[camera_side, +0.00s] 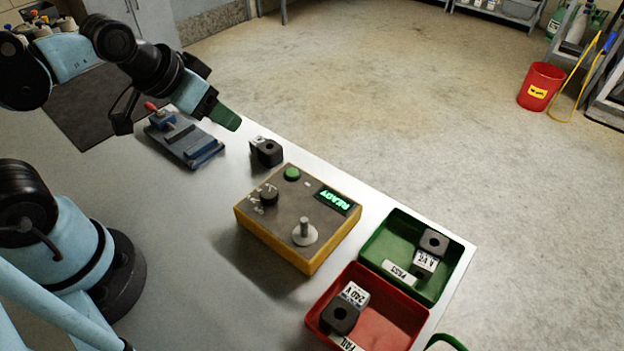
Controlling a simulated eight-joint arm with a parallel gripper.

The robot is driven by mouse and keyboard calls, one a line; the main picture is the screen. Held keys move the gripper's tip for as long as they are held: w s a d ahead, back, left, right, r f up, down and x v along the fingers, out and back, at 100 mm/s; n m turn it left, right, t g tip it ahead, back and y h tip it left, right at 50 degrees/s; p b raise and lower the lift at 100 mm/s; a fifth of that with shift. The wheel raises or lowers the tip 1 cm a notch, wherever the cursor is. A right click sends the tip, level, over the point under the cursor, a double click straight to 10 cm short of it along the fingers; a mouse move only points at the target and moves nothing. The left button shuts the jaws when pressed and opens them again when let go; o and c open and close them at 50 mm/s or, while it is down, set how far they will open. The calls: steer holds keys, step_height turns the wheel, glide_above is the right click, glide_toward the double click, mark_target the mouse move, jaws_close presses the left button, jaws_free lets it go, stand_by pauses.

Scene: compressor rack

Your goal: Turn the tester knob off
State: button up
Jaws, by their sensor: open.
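The tester (298,220) is a yellow box with a dark grey top, standing on the grey table. Its black knob (269,194) is on the left part of the top, with small pale marks beside it. Which mark the knob points at is too small to tell. A lit green display (332,199) reads READY, upside down in this view. A green button (292,174) and a metal post on a pale disc (305,233) are also on top. My gripper (227,118) has green fingertips and is open and empty. It is above the table's far side, up and left of the tester, apart from the knob.
A black coil with a metal bracket (267,152) sits between gripper and tester. A blue fixture with a red-tipped handle (186,138) lies below my wrist. A green PASS tray (452,258) and a red FAIL tray (390,335) each hold a labelled coil. Table left of the tester is clear.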

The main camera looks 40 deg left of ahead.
steer(key=d+r+m+g, duration=0.1)
steer(key=d+m+g, duration=0.2)
steer(key=d+m, duration=0.3)
steer(key=m+g, duration=0.4)
steer(key=m, duration=0.8)
glide_toward(268, 193)
steer(key=shift+d+f, duration=0.1)
steer(key=shift+f, duration=4.2)
jaws_close()
